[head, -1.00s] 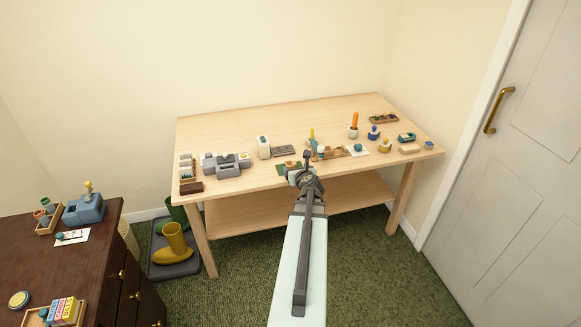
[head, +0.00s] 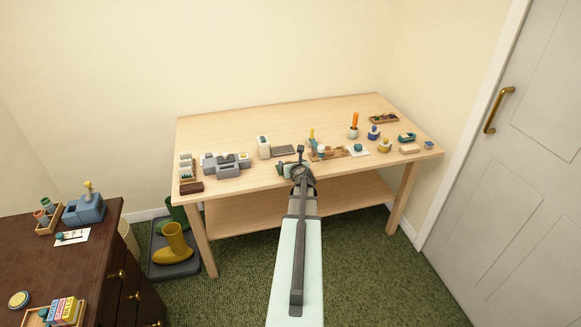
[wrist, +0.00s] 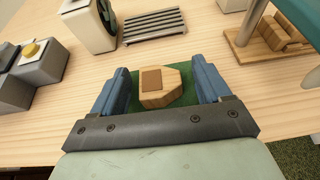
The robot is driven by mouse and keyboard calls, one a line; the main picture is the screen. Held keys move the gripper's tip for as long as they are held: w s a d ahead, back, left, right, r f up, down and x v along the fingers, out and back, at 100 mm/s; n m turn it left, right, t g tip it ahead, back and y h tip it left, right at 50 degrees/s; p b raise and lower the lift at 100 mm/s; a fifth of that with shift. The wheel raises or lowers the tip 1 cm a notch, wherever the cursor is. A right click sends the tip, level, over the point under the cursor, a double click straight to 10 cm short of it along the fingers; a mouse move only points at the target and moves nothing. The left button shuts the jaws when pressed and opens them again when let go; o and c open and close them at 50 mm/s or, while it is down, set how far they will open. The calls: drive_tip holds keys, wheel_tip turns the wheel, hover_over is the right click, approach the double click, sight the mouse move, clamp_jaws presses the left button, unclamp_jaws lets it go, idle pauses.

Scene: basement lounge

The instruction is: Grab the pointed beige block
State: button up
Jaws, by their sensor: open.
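The pointed beige block (wrist: 172,93) lies on a green mat (wrist: 133,97) in the wrist view, with a darker brown patch on its upper face. My gripper (wrist: 164,80) is open, with its two blue fingers on either side of the block and a gap on each side. In the head view my gripper (head: 300,155) is over the front edge of the table, and my arm hides the block there.
On the wooden table (head: 270,120), a slatted grey rack (wrist: 153,25) and a white device (wrist: 88,24) stand beyond the block. A wooden tray (wrist: 272,40) with pieces is at the right. The back of the table is clear.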

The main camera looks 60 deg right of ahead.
drive_tip(key=shift+c, duration=0.3)
drive_tip(key=c, duration=1)
drive_tip(key=shift+r, duration=0.1)
